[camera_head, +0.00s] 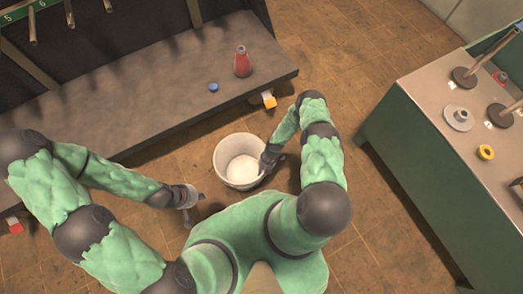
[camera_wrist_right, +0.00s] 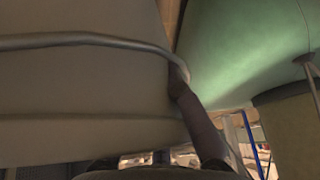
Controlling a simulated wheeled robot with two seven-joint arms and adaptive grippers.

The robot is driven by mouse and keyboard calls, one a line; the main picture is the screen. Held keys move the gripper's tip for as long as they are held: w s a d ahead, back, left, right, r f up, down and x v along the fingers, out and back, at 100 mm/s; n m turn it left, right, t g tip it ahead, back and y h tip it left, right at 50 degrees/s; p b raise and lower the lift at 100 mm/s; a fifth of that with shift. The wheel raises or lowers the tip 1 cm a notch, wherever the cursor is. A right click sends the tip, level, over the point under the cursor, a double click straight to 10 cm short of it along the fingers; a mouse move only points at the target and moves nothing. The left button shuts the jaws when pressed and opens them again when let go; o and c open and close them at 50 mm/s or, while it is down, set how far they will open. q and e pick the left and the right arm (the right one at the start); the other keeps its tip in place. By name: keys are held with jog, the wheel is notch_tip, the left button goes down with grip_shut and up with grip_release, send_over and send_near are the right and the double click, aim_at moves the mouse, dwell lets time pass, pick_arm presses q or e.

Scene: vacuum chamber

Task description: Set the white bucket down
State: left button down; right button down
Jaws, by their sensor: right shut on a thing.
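The white bucket (camera_head: 232,148) is in the middle of the head view, its open top facing up and its pale inside showing. My right gripper (camera_head: 267,161) is shut on the right side of its rim. In the right wrist view, the bucket's wall and rim (camera_wrist_right: 80,90) fill the left side, with a dark finger of the right gripper (camera_wrist_right: 190,108) against the rim. Whether the bucket's base touches the floor is hidden. My left gripper (camera_head: 192,206) is empty, left of and nearer than the bucket, with its fingers apart.
A long grey bench (camera_head: 150,95) with a red bottle (camera_head: 242,62) and a blue cap (camera_head: 213,87) stands behind the bucket. A green cabinet (camera_head: 420,170) with pegs and rings stands at right.

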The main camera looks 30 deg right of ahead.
jog(key=c, duration=1.4)
grip_release()
jog(key=shift+f, duration=0.1)
jog(key=p+v, duration=0.4)
jog(key=v, duration=0.7)
jog(key=shift+s+a+r+m+t, duration=0.3)
jog(key=shift+s+a+r+m, duration=1.45)
jog(key=shift+r+m, duration=2.6)
jog(key=shift+s+a+r+m+t, duration=0.3)
jog(key=shift+s+a+r+m, duration=0.5)
jog(key=shift+a+r+m, duration=2.75)
jog(key=shift+s+a+r+m+t, duration=0.3)
jog(key=shift+s+a+r+m, duration=1.1)
jog(key=shift+r+m, duration=3.65)
jog(key=shift+w+a+f+m, duration=0.1)
jog(key=shift+w+f+m, duration=0.1)
jog(key=shift+f+m, duration=0.35)
